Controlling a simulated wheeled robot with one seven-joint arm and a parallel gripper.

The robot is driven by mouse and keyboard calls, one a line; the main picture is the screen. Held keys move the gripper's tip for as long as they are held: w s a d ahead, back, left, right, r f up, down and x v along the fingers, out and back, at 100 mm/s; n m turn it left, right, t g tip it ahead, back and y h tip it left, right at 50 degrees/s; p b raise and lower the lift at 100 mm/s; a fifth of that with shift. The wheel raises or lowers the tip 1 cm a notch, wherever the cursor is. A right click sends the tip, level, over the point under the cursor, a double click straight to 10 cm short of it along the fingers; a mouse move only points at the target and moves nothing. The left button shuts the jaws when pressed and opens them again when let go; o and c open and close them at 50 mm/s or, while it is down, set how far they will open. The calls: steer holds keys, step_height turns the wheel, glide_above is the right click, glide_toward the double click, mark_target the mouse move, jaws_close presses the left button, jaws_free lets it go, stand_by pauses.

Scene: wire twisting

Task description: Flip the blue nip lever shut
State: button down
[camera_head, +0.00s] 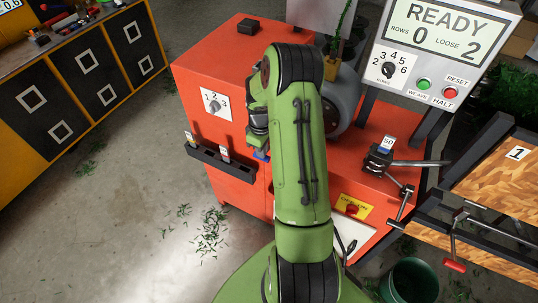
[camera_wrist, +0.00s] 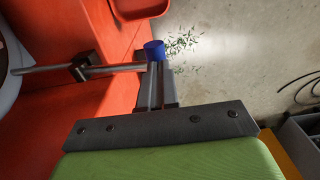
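The blue nip lever shows in the wrist view as a grey metal rod with a blue knob (camera_wrist: 154,48) at its end. The rod runs left from the knob through a small dark block (camera_wrist: 82,67) on the red machine. My gripper (camera_wrist: 155,70) has its two fingers close together, with the blue knob right at their tips. I cannot tell whether they touch or grip it. In the head view a bit of blue, likely the knob (camera_head: 261,155), shows beside my gripper (camera_head: 257,135), which my green arm partly hides.
The red machine (camera_head: 215,62) has a dial and a dark rack (camera_head: 222,162) on its front. A wooden-topped stand (camera_head: 500,180) and a green bucket (camera_head: 413,280) are at right. Floor at left is open.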

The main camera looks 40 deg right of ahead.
step_height(320, 180, down, 10)
steer(key=a+t+h+b, duration=0.1)
steer(key=h+b, duration=0.4)
steer(key=b, duration=0.9)
steer(key=shift+s+t, duration=0.2)
steer(key=shift+t, duration=0.2)
steer(key=shift+s+a+f, duration=0.15)
